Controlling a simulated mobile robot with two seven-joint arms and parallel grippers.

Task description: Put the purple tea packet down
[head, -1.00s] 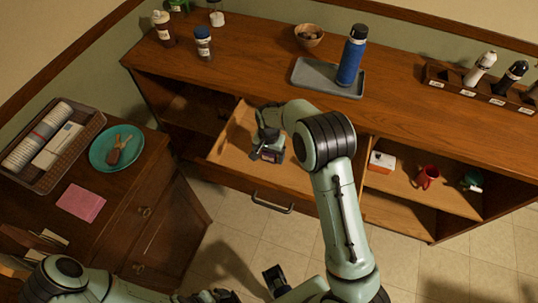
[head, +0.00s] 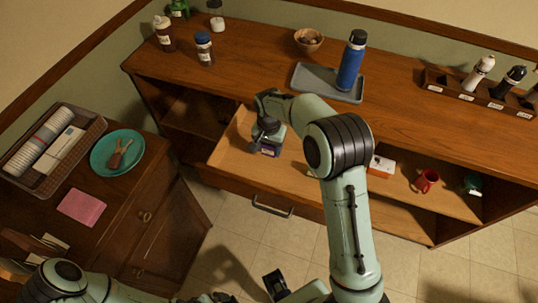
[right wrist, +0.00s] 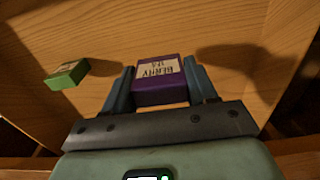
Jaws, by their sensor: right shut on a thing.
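The purple tea packet (right wrist: 160,80), with a pale label reading "BERRY", is between the two fingers of my right gripper (right wrist: 160,88) in the right wrist view. The gripper is shut on it. In the head view my right gripper (head: 268,138) points down inside the open drawer (head: 232,148), with the purple packet (head: 269,150) at its tips. I cannot tell whether the packet touches the drawer floor. My left arm runs along the bottom left edge of the head view; its gripper (head: 215,298) is cut off there and its state is unclear.
A small green packet (right wrist: 66,75) lies on the drawer floor, left of the purple packet. Bare wood surrounds both. On the counter above stand a blue bottle (head: 351,62) on a grey tray (head: 308,80) and a bowl (head: 309,40). A red mug (head: 427,180) sits on the shelf at right.

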